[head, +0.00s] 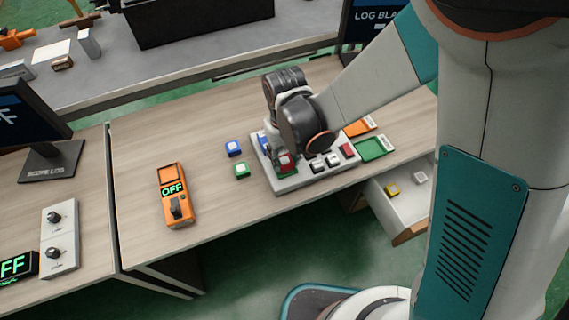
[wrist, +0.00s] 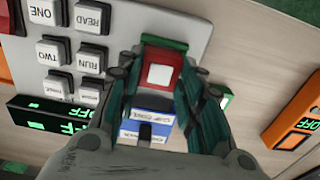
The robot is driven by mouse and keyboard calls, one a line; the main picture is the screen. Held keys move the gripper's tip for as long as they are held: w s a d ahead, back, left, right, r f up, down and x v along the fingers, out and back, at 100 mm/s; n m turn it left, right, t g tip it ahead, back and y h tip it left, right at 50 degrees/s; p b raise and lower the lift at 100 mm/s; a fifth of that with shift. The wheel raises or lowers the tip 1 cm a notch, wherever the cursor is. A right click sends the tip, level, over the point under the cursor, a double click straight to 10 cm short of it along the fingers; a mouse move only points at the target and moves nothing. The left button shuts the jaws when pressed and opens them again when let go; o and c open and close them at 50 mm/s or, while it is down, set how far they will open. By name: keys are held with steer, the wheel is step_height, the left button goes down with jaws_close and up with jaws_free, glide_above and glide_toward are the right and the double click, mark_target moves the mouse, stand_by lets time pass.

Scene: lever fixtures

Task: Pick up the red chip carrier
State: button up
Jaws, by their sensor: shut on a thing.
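The red chip carrier (wrist: 160,72), with a white square on top, sits between my gripper's fingertips (wrist: 160,80) in the wrist view. The teal and black fingers are closed on its sides. In the head view the red chip carrier (head: 285,161) shows at the front left of the light grey panel, just below my gripper (head: 283,152). My wrist hides part of the panel there. I cannot tell whether the carrier still touches the panel.
The grey panel (head: 290,185) carries several buttons right of the carrier. A blue chip carrier (head: 234,148) and a green one (head: 241,170) lie to the left. An orange meter (head: 175,195) reads OFF. An open drawer (head: 408,206) holds a yellow and a white carrier.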

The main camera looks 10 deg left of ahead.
mark_target(285, 160)
steer(key=shift+r+p, duration=1.35)
steer(key=shift+r, duration=0.9)
